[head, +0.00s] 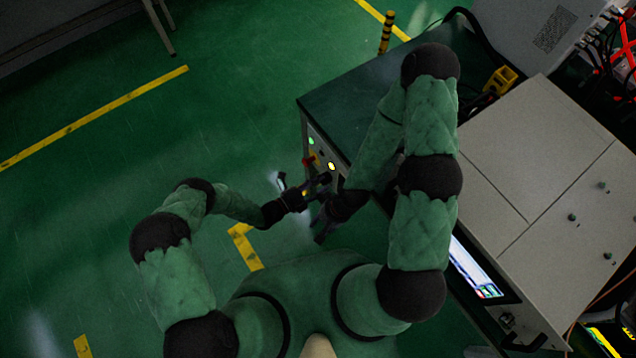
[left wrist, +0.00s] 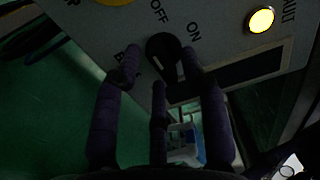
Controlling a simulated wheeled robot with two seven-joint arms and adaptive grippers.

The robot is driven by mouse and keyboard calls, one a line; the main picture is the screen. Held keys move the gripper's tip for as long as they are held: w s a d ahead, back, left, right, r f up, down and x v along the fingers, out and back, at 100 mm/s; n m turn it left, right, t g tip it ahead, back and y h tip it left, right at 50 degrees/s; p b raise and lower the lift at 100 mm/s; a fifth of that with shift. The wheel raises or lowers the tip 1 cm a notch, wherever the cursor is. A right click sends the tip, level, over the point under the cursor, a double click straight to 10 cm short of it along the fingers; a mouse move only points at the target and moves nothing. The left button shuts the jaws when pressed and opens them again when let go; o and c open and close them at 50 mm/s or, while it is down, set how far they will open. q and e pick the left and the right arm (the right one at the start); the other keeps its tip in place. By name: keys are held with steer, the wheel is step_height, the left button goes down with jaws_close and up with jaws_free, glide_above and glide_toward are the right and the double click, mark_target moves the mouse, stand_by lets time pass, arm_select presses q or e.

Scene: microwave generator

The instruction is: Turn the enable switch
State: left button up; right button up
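The enable switch (left wrist: 163,50) is a black rotary knob with a pale mark, on a grey panel in the left wrist view. OFF is printed above it and ON to its upper right; another label at its lower left is partly covered. My left gripper (left wrist: 160,68) is open, with its dark fingers on either side of the knob. The right finger is at the knob's edge; I cannot tell whether it touches. In the head view my left gripper (head: 318,184) is at the cabinet front, hiding the switch. My right gripper (head: 320,228) is just below it, dark and unclear.
The lit yellow FAULT lamp (left wrist: 261,20) is right of the switch, above a dark slot (left wrist: 235,72). A green lamp (head: 311,141) and a red knob (head: 309,160) are on the cabinet front. A large grey unit (head: 540,140) stands at right.

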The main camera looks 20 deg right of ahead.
arm_select(q)
jaws_close()
steer(key=shift+m, duration=0.3)
steer(key=shift+w+a+r+m+b, duration=0.15)
steer(key=shift+m+b, duration=0.1)
steer(key=shift+m, duration=3.4)
steer(key=shift+w+d+m+b, duration=0.1)
steer(key=shift+m+b, duration=0.1)
steer(key=shift+m, duration=3.45)
steer(key=shift+o, duration=1.4)
jaws_free()
